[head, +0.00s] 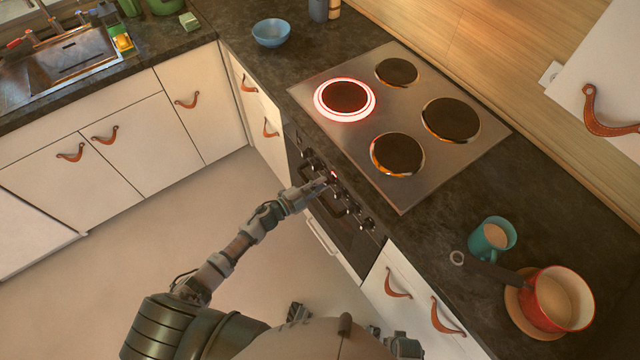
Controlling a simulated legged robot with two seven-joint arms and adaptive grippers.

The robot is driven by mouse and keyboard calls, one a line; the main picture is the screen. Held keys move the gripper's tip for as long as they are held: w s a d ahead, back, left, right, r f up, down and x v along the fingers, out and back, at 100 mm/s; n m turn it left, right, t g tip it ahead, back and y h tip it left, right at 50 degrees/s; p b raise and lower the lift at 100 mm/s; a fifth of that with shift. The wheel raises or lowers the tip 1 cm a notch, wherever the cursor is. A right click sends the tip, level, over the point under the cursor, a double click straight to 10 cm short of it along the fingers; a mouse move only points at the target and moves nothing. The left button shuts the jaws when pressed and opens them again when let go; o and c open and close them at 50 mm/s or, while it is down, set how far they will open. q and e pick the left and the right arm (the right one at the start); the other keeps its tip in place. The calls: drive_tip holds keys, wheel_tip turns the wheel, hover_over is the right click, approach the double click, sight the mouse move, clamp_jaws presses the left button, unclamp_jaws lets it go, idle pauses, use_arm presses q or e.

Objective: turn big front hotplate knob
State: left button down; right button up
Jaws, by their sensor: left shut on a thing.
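The hotplate (397,72) at the back left of the steel cooktop (375,118) is small and dark. The front left hotplate (346,97) has a bright red-white glowing ring around it. The front right hotplate (397,155) and back right hotplate (451,120) are dark. A row of dark knobs (367,222) runs along the oven front below the counter edge. My left gripper (321,185) is at the middle of this row, shut on a knob that its fingers mostly hide. I cannot tell the knob's angle.
A red pot (558,300) with a dark handle and a teal mug (492,239) stand on the counter at right. A blue bowl (271,33) stands left of the cooktop. The oven (345,230) is below the knobs. The floor (130,250) is clear.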

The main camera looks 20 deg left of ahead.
use_arm(q)
drive_tip(key=n+p, duration=0.4)
drive_tip(key=n, duration=0.3)
drive_tip(key=shift+n, duration=0.3)
drive_tip(key=shift+n+p, duration=0.4)
drive_tip(key=shift+n, duration=1.1)
use_arm(e)
drive_tip(key=s+d+f, duration=0.1)
drive_tip(key=s+f, duration=0.6)
drive_tip(key=s, duration=0.3)
drive_tip(key=shift+d+f+g, duration=0.25)
drive_tip(key=shift+d+g, duration=0.05)
drive_tip(key=shift+d, duration=0.1)
use_arm(q)
drive_tip(key=c, duration=1.2)
unclamp_jaws()
use_arm(e)
drive_tip(key=shift+s, duration=0.1)
use_arm(q)
drive_tip(key=shift+s, duration=0.1)
drive_tip(key=v, duration=1.1)
drive_tip(key=shift+s+a+f, duration=0.1)
drive_tip(key=shift+s+a, duration=0.15)
drive_tip(key=shift+a, duration=0.1)
